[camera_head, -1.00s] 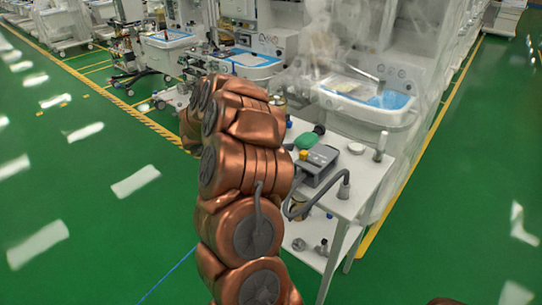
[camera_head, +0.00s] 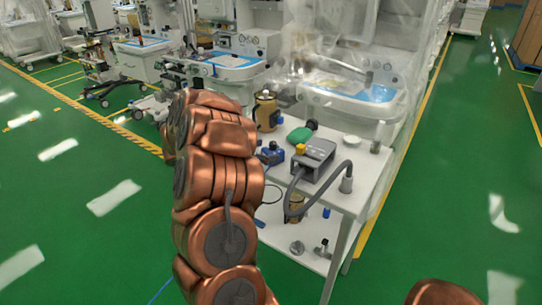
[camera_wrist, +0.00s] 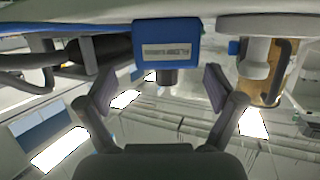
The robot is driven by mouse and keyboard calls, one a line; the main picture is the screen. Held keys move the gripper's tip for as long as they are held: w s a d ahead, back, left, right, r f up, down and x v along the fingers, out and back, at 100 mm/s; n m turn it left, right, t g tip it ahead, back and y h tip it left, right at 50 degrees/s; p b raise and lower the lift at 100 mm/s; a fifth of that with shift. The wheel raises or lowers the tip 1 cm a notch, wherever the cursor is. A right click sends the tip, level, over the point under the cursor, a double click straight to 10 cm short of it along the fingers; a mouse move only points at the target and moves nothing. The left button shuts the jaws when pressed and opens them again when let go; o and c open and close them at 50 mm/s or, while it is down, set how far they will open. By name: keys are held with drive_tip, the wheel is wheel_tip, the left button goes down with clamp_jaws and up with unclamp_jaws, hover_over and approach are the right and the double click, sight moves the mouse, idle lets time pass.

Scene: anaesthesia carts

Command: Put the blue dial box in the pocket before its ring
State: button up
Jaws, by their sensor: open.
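The blue dial box (camera_head: 271,155) stands on the white cart top, just right of my copper arm. My arm hides the gripper in the head view. I cannot make out the pocket or its ring.
A brass canister (camera_head: 266,111) stands behind the box; it also shows in the wrist view (camera_wrist: 264,75). A green bag (camera_head: 300,137) and a grey device (camera_head: 314,160) with a thick hose (camera_head: 291,196) stand to its right. The white cart (camera_head: 366,171) has a lower shelf with small parts.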

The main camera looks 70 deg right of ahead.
sight(279, 149)
drive_tip(key=shift+w+f+p+x, duration=0.1)
drive_tip(key=shift+p+x, duration=0.05)
drive_tip(key=shift+x, duration=0.85)
drive_tip(key=shift+w+f+p+x, duration=0.1)
drive_tip(key=shift+w+p+x, duration=0.05)
drive_tip(key=shift+x, duration=0.85)
drive_tip(key=shift+w+f+p+x, duration=0.1)
drive_tip(key=shift+p+x, duration=0.05)
drive_tip(key=shift+x, duration=0.85)
drive_tip(key=shift+d, duration=0.15)
drive_tip(key=c, duration=1.7)
